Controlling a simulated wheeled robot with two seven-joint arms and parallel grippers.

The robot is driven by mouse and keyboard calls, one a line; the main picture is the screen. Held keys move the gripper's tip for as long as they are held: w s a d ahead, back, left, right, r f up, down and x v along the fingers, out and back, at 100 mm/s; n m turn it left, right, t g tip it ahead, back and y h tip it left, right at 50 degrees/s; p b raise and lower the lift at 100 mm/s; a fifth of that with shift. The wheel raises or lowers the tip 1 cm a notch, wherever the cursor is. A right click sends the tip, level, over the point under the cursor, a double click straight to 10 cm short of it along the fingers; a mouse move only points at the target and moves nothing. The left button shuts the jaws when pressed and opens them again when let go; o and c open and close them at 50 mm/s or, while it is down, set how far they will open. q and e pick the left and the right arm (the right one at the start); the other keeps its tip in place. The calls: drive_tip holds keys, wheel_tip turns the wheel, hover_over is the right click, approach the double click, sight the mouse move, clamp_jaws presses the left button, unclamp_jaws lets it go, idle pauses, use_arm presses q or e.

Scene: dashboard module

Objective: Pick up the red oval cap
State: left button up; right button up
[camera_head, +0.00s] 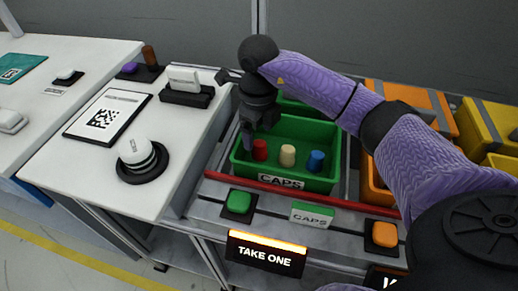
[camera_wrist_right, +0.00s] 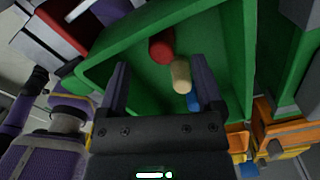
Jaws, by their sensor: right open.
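The red cap (camera_head: 260,149) stands in the green bin labelled CAPS (camera_head: 325,184), at the left of a row with a cream cap (camera_head: 287,155) and a blue cap (camera_head: 316,161). The wrist view shows the red cap (camera_wrist_right: 161,49), the cream cap (camera_wrist_right: 181,76) and the blue cap (camera_wrist_right: 193,101) on the green floor. My right gripper (camera_head: 258,134) hangs over the left part of the bin, close to the red cap. In the wrist view its fingers (camera_wrist_right: 160,72) are apart and empty, with the red cap beyond the gap. My left gripper is not in view.
The bin's green walls stand close around the gripper. Orange bins (camera_head: 413,97) and yellow bins (camera_head: 490,118) stand to the right. A white table (camera_head: 70,165) with a white knob (camera_head: 140,152) is at left. A lit TAKE ONE sign (camera_head: 266,253) is in front.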

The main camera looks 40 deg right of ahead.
sight(260, 143)
wheel_tip(260, 143, down, 5)
drive_tip(key=shift+s+d+f+b, duration=0.1)
drive_tip(key=shift+s+b, duration=0.05)
drive_tip(key=shift+b, duration=1.05)
drive_tip(key=shift+r, duration=0.2)
clamp_jaws()
